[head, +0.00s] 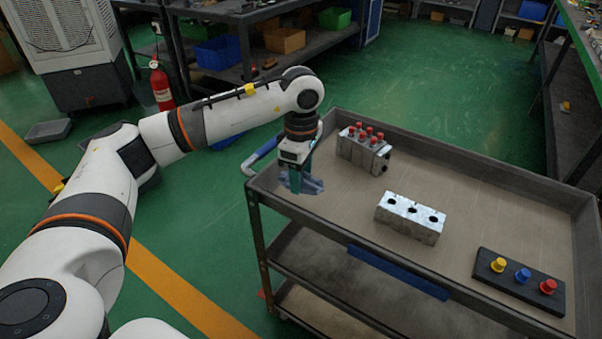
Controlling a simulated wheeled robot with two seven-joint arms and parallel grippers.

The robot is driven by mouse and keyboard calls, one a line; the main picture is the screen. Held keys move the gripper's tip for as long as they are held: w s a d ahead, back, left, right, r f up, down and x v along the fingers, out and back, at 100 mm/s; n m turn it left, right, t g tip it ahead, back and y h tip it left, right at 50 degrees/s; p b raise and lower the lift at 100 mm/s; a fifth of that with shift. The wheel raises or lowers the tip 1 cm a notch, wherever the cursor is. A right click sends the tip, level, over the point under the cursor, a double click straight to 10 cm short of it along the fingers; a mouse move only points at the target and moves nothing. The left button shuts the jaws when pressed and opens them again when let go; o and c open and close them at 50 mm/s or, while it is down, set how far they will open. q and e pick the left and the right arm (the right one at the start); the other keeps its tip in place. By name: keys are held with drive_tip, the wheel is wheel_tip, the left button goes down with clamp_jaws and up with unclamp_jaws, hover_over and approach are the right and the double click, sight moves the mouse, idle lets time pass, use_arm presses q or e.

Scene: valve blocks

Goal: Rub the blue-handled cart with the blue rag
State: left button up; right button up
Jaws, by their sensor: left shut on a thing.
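The cart (477,183) is a dark grey shelved cart with a tan top tray. Its blue handle (262,154) sticks out at the left end, partly hidden behind my arm. My left gripper (297,180) points down over the tray's near left corner. It is shut on the blue rag (308,186), which lies bunched at the tray surface, partly hidden by the fingers. I cannot tell how firmly the rag touches the tray. My right gripper does not show.
A shelf (270,50) with bins and a red extinguisher (161,86) stand behind.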

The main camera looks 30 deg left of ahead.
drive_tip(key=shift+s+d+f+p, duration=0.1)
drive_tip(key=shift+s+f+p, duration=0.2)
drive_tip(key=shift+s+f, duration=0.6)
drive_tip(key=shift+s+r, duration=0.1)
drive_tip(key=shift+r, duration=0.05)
